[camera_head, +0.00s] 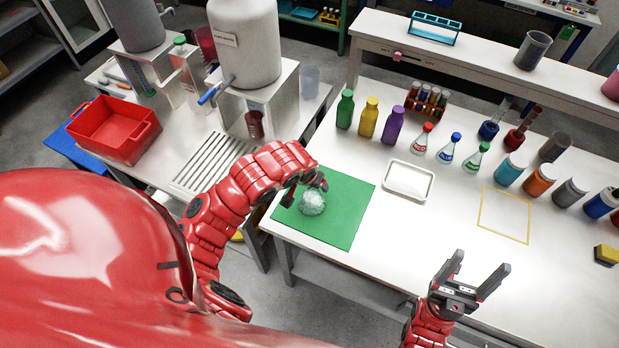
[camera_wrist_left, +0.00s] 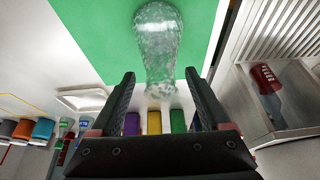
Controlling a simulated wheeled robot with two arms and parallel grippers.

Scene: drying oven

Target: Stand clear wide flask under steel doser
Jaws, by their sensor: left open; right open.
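The clear wide flask (camera_head: 312,204) stands on the green mat (camera_head: 352,220) at the front left of the right-hand table. My left gripper (camera_head: 307,192) is open above and around it; in the left wrist view, the flask (camera_wrist_left: 158,45) shows beyond and between the open fingertips (camera_wrist_left: 159,76). Whether a finger touches it cannot be told. A pale tank doser (camera_head: 246,45) with a blue-handled tap stands on the left bench, a grey one (camera_head: 140,22) behind it; I cannot tell which is the steel doser. My right gripper (camera_head: 474,277) is open and empty over the table front.
A dark red cup (camera_head: 254,124) stands under the pale doser's tap, also in the left wrist view (camera_wrist_left: 266,80). A ribbed drain plate (camera_head: 213,160) and a red crate (camera_head: 112,130) are on the bench. A white tray (camera_head: 409,180) and several bottles are beyond the mat.

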